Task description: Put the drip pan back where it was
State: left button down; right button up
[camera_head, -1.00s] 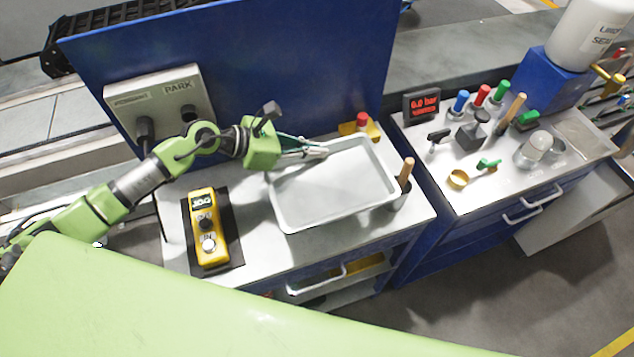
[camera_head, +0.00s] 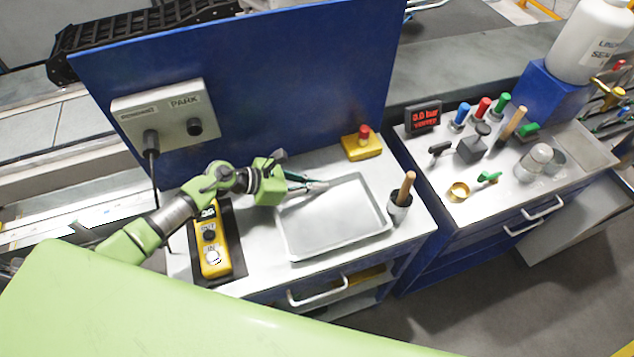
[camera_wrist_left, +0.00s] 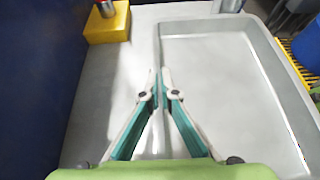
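The drip pan (camera_head: 335,218) is a shallow light-grey rectangular tray. It appears to lie flat on the top of the left blue cart. My left gripper (camera_head: 325,185) reaches over its far rim from the left. In the left wrist view, the fingertips (camera_wrist_left: 158,78) are close together on either side of the rim of the pan (camera_wrist_left: 225,90), and look shut on it. The fingers hide a short piece of that rim. My right gripper is in neither view.
A yellow box with a red button (camera_head: 362,145) stands behind the pan. A cup with a wooden-handled tool (camera_head: 401,203) stands close to its right. A yellow handheld device (camera_head: 212,243) lies left on a dark mat. A blue panel (camera_head: 290,75) rises behind.

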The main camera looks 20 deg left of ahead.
aim_at(293, 198)
pick_arm(q)
jog(key=shift+f, duration=0.1)
jog(key=c, duration=2.3)
grip_release()
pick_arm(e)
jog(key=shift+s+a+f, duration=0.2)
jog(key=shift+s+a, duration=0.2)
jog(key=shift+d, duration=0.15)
